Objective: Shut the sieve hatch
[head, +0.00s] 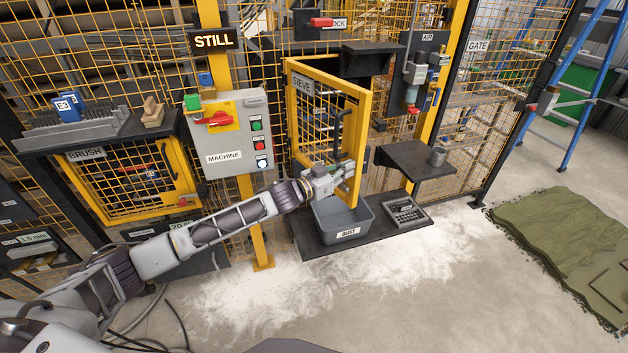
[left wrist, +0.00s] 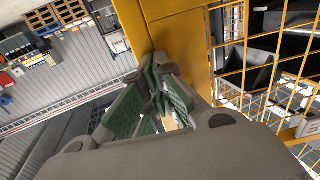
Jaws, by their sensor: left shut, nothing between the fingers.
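The sieve hatch (head: 366,110) is a yellow-framed mesh door with a black handle (head: 338,132) and a SIEVE label. It stands open, swung out from the fence. My left gripper (head: 330,176) is shut and empty at the lower part of the hatch, just above the grey bin. In the left wrist view its green-padded fingers (left wrist: 158,66) meet in front of the yellow hatch frame (left wrist: 182,42). I cannot tell whether the tips touch it. My right gripper is not in view.
A grey DUST bin (head: 345,232) stands on a dark low platform under the hatch. A grey control box (head: 236,135) is at the left. White powder (head: 290,290) covers the floor in front.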

